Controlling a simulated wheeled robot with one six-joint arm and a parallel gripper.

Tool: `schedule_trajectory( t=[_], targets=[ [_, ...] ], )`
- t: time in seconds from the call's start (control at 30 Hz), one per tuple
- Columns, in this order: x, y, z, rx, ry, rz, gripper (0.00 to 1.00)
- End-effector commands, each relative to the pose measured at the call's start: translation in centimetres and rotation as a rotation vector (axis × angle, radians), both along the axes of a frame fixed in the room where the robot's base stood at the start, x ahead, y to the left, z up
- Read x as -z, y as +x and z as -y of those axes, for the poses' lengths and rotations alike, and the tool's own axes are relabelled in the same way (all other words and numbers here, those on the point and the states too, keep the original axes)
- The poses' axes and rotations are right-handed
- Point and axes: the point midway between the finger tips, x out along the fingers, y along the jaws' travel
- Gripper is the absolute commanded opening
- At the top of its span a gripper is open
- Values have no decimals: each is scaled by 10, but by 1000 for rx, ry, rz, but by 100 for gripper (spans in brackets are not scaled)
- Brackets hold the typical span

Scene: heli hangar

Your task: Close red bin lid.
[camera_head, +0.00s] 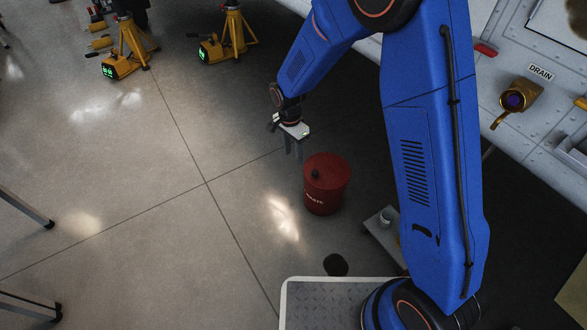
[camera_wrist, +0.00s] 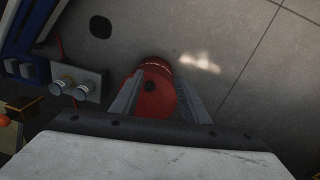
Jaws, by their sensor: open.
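The red bin (camera_head: 324,197) stands upright on the floor near the middle of the head view, with white lettering on its side. Its top is a red, round surface (camera_head: 332,166) with a small dark knob or spot; I cannot tell whether the lid sits fully shut. My gripper (camera_head: 293,152) is open and empty, pointing down, above and just left of the bin. In the wrist view the bin (camera_wrist: 157,90) appears between the two fingers (camera_wrist: 160,98), beyond their tips and apparently not touched. The fingers hide parts of its sides.
A low grey platform (camera_head: 378,232) with small cans stands right of the bin. A dark round patch (camera_head: 335,265) lies on the floor in front. Yellow jacks (camera_head: 130,50) stand at the back left. The aircraft's side (camera_head: 510,110) is at the right. Floor left of the bin is clear.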

Motion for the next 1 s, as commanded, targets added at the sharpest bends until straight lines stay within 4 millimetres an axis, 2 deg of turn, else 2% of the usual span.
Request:
schedule_trajectory(
  t=[0.17, 0.33, 1.0],
  targets=[
    [-6, -7, 1, 1, 33, 1, 41],
    [9, -8, 1, 0, 33, 0, 41],
    [125, -12, 5, 0, 31, -1, 41]
  ],
)
